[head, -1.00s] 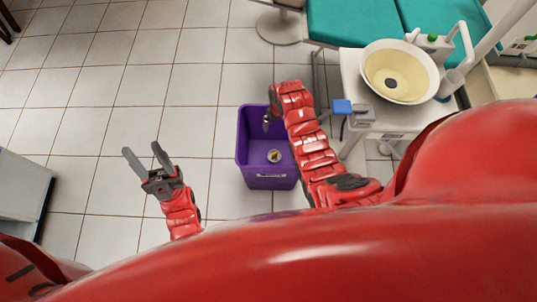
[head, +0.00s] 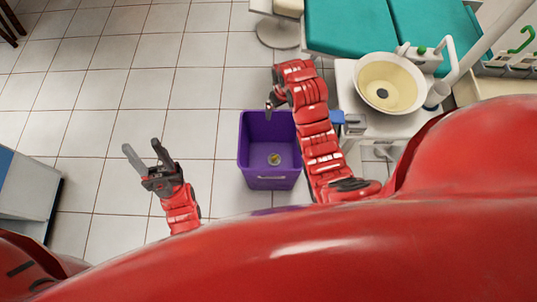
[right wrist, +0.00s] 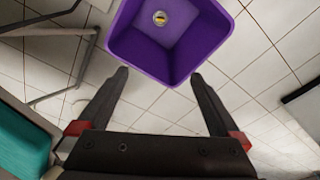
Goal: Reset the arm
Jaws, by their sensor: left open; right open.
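My left gripper (head: 147,157) is open and empty over the tiled floor at the left in the head view. My right arm reaches up past the right side of a purple bin. My right gripper (head: 268,108) is at the bin's far edge in the head view, seen mostly from the side. In the right wrist view the right gripper (right wrist: 160,85) has its two fingers wide apart with nothing between them. The purple bin (head: 270,180) stands on the floor and also shows in the right wrist view (right wrist: 172,66). A small round can-like item (head: 274,159) lies inside it.
A white stand with a cream basin (head: 390,83) is to the right of my right arm. A blue-and-grey object (head: 347,120) sits beside the arm, partly hidden. A teal dental chair (head: 350,28) is at the back. A cabinet (head: 28,190) stands at the left. Floor left of the bin is clear.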

